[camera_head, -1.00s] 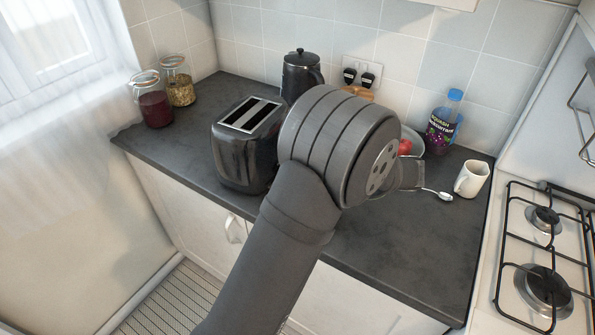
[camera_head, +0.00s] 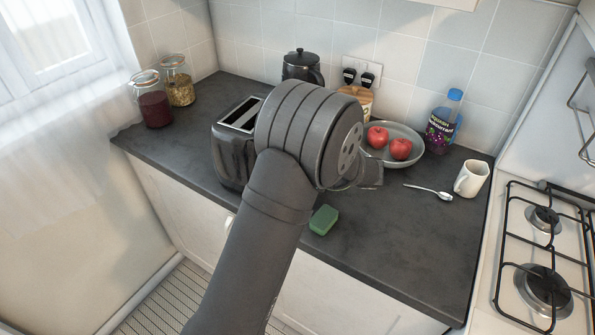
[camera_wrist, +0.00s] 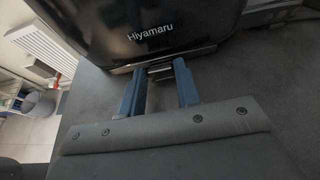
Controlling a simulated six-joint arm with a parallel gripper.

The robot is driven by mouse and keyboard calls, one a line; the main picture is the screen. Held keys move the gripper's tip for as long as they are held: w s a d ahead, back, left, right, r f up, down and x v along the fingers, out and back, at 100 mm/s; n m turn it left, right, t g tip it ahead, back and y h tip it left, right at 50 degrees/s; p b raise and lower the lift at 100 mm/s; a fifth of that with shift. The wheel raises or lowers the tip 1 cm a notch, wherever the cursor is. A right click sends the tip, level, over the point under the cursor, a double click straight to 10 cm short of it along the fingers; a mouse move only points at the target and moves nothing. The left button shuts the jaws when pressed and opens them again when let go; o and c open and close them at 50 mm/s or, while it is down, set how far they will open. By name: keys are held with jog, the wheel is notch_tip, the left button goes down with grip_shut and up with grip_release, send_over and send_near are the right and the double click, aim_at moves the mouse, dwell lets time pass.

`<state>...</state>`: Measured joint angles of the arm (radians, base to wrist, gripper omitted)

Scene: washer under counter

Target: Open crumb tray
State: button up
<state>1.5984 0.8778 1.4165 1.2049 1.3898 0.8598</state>
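The dark toaster (camera_head: 230,155) stands on the counter, partly hidden by my arm in the head view. In the wrist view the glossy toaster body (camera_wrist: 140,35), marked "Hiyamaru", fills the top. A small metallic piece at its base (camera_wrist: 160,73), which looks like the crumb tray's handle, shows between my fingertips. My gripper (camera_wrist: 160,69) is open, its two blue fingers apart on either side of that piece and close to the toaster's base. I cannot tell whether either finger touches it. The tray's body is not visible.
A green sponge (camera_head: 323,220) lies near the counter's front edge. To the right are a bowl (camera_head: 430,141) with red apples, a spoon (camera_head: 428,191), a mug (camera_head: 471,179) and a bottle (camera_head: 443,125). Jars (camera_head: 154,106) stand at the left. The front right counter is clear.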

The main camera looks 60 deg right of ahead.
grip_shut()
jog(key=s, duration=0.8)
jog(key=shift+d, duration=0.35)
jog(key=o, duration=0.6)
grip_release()
jog(key=shift+c, duration=0.2)
jog(key=v, duration=1.7)
jog(key=shift+s, duration=0.2)
jog(key=shift+a, duration=0.1)
